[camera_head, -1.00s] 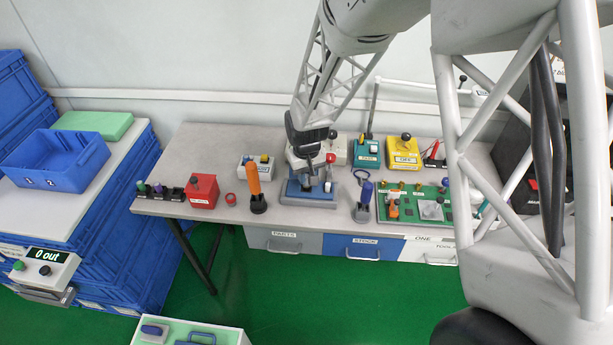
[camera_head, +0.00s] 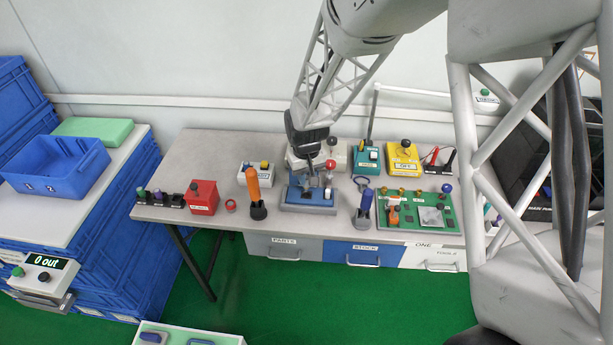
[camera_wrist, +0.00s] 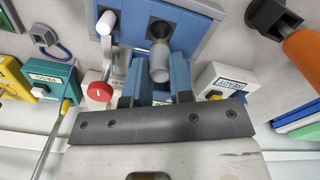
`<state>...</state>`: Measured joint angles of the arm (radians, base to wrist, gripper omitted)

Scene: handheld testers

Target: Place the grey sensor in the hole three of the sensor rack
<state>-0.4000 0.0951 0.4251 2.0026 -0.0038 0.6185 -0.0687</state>
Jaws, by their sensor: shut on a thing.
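My gripper (camera_head: 309,168) is over the blue fixture (camera_head: 308,197) in the middle of the bench, and its fingers are hard to make out in the head view. In the wrist view the fingers (camera_wrist: 156,92) are on both sides of the grey sensor (camera_wrist: 158,65), a small cylinder with a pale end, and are shut on it. The sensor is right by the blue fixture; I cannot tell whether it touches it. A black rack (camera_head: 160,198) with a green-topped and a purple-topped piece stands at the bench's left end; I take it for the sensor rack.
A lever with a red ball (camera_wrist: 100,92) stands close beside my fingers. A red box (camera_head: 202,197), an orange-handled tool (camera_head: 254,187) and a white box (camera_head: 257,173) stand between rack and fixture. A blue-handled tool (camera_head: 365,202) and green board (camera_head: 420,212) are to the right.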

